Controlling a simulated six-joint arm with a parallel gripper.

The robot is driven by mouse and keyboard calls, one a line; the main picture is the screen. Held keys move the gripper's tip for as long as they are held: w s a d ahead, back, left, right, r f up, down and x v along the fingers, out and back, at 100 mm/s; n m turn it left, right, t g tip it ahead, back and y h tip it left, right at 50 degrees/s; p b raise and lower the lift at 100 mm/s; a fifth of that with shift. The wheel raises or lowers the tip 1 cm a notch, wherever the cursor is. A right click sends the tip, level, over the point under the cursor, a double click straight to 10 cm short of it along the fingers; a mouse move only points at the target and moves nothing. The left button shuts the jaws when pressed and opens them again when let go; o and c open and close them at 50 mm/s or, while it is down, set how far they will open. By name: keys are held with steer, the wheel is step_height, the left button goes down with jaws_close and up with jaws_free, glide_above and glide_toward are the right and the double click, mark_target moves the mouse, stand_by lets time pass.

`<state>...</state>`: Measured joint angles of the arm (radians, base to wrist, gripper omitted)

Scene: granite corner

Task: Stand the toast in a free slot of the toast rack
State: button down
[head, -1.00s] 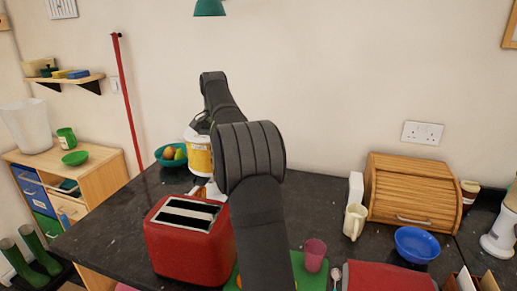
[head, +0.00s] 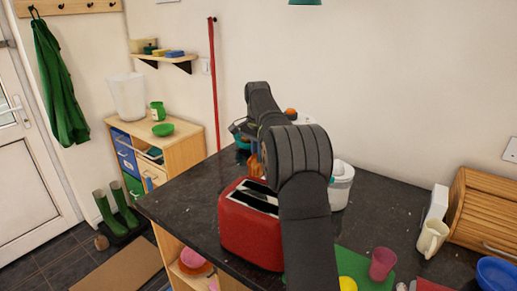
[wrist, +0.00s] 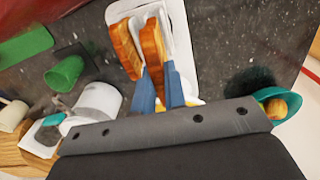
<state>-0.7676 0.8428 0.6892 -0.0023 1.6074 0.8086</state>
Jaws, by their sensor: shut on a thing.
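My gripper (wrist: 158,74) has its two blue fingers closed on a brown slice of toast (wrist: 153,45) in the wrist view. A second slice of toast (wrist: 127,48) is close beside it on the left. Both are over or in a white toast rack (wrist: 178,28), whose upright parts show beside the slices. I cannot tell whether the held slice is in a slot or just above one. In the head view, my arm hides the gripper and most of the rack area.
A red toaster (head: 240,240) stands on the dark worktop in front of the rack area. A teal bowl with fruit (wrist: 281,108) is near the gripper.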

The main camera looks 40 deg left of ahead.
mark_target(258, 168)
steer(key=shift+f, duration=3.15)
steer(key=c, duration=1.4)
jaws_free()
steer(key=shift+r, duration=4)
steer(key=shift+f, duration=0.15)
